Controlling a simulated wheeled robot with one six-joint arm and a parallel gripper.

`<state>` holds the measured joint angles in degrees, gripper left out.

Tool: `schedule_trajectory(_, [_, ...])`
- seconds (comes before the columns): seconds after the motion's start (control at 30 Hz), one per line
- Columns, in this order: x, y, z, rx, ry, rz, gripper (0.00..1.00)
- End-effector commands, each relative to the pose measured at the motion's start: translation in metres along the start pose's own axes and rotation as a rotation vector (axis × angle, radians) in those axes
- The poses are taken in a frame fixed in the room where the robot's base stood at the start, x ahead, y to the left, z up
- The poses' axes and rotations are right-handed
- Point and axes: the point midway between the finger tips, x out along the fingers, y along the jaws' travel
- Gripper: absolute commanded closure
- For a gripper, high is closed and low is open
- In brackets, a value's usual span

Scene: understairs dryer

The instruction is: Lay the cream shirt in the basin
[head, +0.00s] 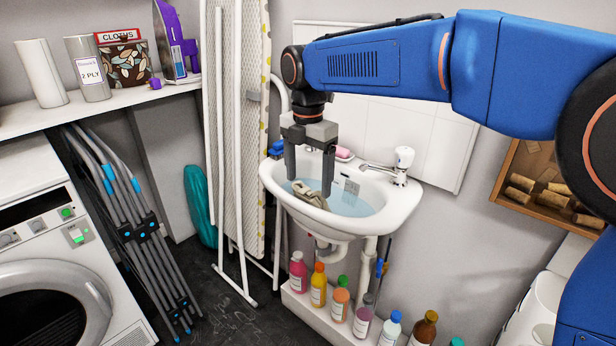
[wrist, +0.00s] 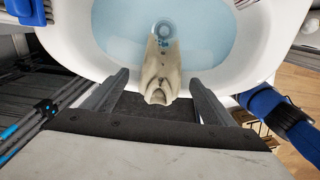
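The cream shirt (head: 311,196) is in the white basin (head: 392,224), partly in the water; it also shows in the wrist view (wrist: 160,72). In the wrist view its far end is in the water near the drain and its near end lies over the basin's near inner wall and rim. My gripper (head: 308,184) points down over the basin's left part. Its two fingers are wide apart, on either side of the shirt with clear gaps. Whether the fingertips are level with the shirt or above it, I cannot tell.
A tap (head: 398,165) stands at the basin's right rear, and a pink soap (head: 344,152) lies at its back rim. Several bottles (head: 340,297) stand on a low ledge below. An ironing board (head: 246,120) leans left of the basin. A washing machine (head: 60,270) is far left.

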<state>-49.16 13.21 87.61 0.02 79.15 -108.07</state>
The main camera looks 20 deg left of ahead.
Motion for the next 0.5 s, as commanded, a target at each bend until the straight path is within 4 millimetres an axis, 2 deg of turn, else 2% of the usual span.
schedule_trajectory(0.17, [-0.003, 0.0, 0.0, 0.0, 0.0, 0.0, 0.22])
schedule_trajectory(0.27, [-0.012, 0.001, 0.0, 0.0, -0.001, 0.002, 0.22])
schedule_trajectory(0.5, [-0.055, 0.001, 0.0, 0.0, -0.001, 0.002, 0.22])
